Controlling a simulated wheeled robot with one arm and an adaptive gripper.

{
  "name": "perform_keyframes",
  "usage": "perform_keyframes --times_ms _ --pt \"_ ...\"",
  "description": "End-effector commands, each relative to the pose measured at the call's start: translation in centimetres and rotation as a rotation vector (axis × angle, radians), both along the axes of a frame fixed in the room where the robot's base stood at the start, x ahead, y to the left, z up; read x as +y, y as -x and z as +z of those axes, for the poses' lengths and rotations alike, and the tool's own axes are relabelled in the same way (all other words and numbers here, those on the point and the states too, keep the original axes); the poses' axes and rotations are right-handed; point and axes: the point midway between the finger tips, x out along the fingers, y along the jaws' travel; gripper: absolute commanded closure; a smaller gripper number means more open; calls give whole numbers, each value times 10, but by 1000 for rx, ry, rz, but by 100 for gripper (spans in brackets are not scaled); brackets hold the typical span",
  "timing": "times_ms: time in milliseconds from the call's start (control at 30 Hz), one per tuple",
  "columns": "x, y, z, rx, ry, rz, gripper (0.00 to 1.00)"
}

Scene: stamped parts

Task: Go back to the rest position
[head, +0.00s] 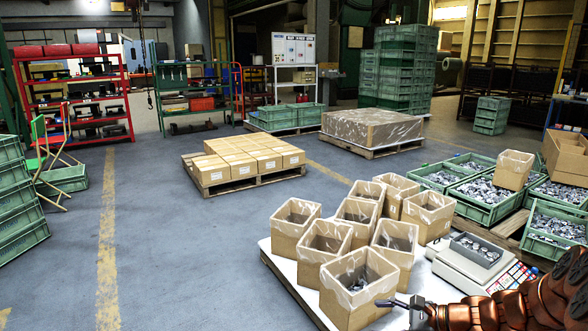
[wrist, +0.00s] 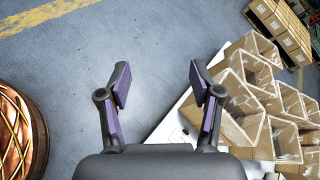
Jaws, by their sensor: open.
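My gripper (wrist: 159,84) is open and empty in the wrist view, its two fingers apart with bare floor between them. In the head view my gripper (head: 392,303) is at the lower right, beside the nearest cardboard box (head: 345,307), which holds some metal parts. My copper-coloured arm reaches in from the right edge. Several open, plastic-lined boxes stand together on a white table (head: 288,279); they also show right of my gripper in the wrist view (wrist: 242,128). I cannot tell whether the gripper touches the near box.
A scale (head: 474,262) with a grey tray of parts (head: 478,249) stands just behind my arm. Green crates of parts (head: 485,208) lie at the right. A pallet of closed cartons (head: 246,179) stands mid-floor. Green crates (head: 18,213) are stacked at the left. The floor between is clear.

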Motion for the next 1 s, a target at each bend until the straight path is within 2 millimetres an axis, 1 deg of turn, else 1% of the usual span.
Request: perform_keyframes --times_ms 33,100,167,200,300,367,500,600,767,867,1000 --pt "17 10 31 -17 31 65 35" --pt "37 26 55 -38 73 151 35" --pt "52 41 73 -52 111 224 35" --pt "61 50 86 -65 137 273 35" --pt "81 76 115 -92 200 391 35" --pt "92 93 132 -108 239 461 35" --pt "109 133 167 -137 332 620 35" --pt "117 161 192 -159 401 729 35" --pt "119 203 228 -190 519 894 35" --pt "116 229 250 -206 594 992 35" --pt "106 262 281 -222 699 1122 35"
